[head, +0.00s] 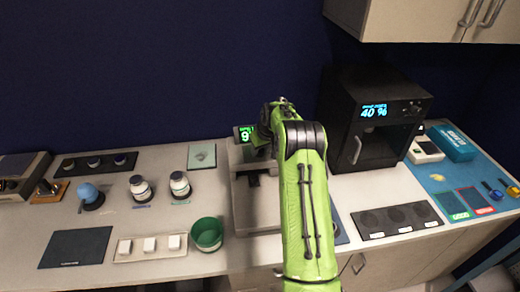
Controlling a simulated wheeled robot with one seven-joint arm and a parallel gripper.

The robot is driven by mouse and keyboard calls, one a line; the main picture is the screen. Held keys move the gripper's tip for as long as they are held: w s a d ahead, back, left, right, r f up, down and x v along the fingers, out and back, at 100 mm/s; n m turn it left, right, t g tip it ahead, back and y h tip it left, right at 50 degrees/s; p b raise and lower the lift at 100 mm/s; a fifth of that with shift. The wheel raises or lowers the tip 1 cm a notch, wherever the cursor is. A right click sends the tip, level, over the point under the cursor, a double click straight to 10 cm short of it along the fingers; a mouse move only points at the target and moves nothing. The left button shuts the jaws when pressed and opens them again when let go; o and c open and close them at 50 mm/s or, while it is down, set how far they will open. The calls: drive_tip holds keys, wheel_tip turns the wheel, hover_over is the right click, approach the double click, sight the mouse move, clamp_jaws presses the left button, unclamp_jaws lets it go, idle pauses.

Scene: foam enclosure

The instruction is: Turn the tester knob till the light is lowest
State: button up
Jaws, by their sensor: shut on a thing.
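A pale bench device (240,155) stands at the middle of the counter, with a small green-lit display (246,133) whose first digit looks like 9. My green arm covers its right side. A black box (345,110) with a door stands to the right; its blue display (374,110) reads 40 %, with small controls (414,106) at the right of its panel. I cannot tell which one is the tester. No knob shows clearly on the pale device. My gripper's fingers are hidden behind my arm, so their contact with anything does not show.
A green bowl (207,234), a tray with white blocks (125,257) and lidded jars (140,188) stand left. A dark mat with round pads (372,224) and a blue mat (460,185) with small items lie right. A cabinet (430,18) hangs above.

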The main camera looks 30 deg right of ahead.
drive_tip(key=n+y+p, duration=0.1)
drive_tip(key=n, duration=0.2)
drive_tip(key=shift+d+n, duration=0.1)
drive_tip(key=shift+n, duration=0.3)
drive_tip(key=shift+n+g+y+p, duration=0.3)
drive_tip(key=shift+n+y+p, duration=0.2)
drive_tip(key=shift+n, duration=0.3)
drive_tip(key=o, duration=1)
drive_tip(key=v, duration=1.5)
drive_tip(key=shift+s+d+r, duration=0.2)
drive_tip(key=shift+r, duration=0.1)
